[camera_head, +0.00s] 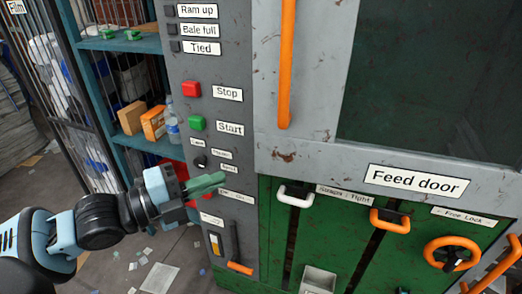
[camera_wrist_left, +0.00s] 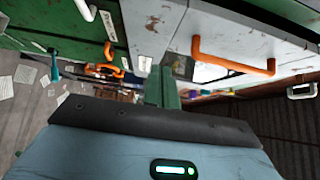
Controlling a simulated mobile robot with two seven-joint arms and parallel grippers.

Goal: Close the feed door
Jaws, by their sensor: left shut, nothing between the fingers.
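The feed door (camera_head: 330,153) is a worn grey frame around a dark panel, with a tall orange handle (camera_head: 287,65) on its left side. A white label (camera_head: 416,181) reading "Feed door" sits on its lower frame. I cannot tell from this angle whether the door is fully flush. My left gripper (camera_head: 216,181) has green fingers, shut and empty, in front of the grey control column, left of and below the handle. In the left wrist view the shut fingers (camera_wrist_left: 163,87) point toward the machine, and an orange handle (camera_wrist_left: 235,62) shows beyond them. My right gripper is not in view.
The control column (camera_head: 225,150) carries a red stop button (camera_head: 191,89), a green start button (camera_head: 197,123) and a black knob (camera_head: 200,162). Green lower panels hold a white handle (camera_head: 295,195) and an orange wheel (camera_head: 452,253). Teal shelves (camera_head: 125,43) stand left. Papers litter the floor.

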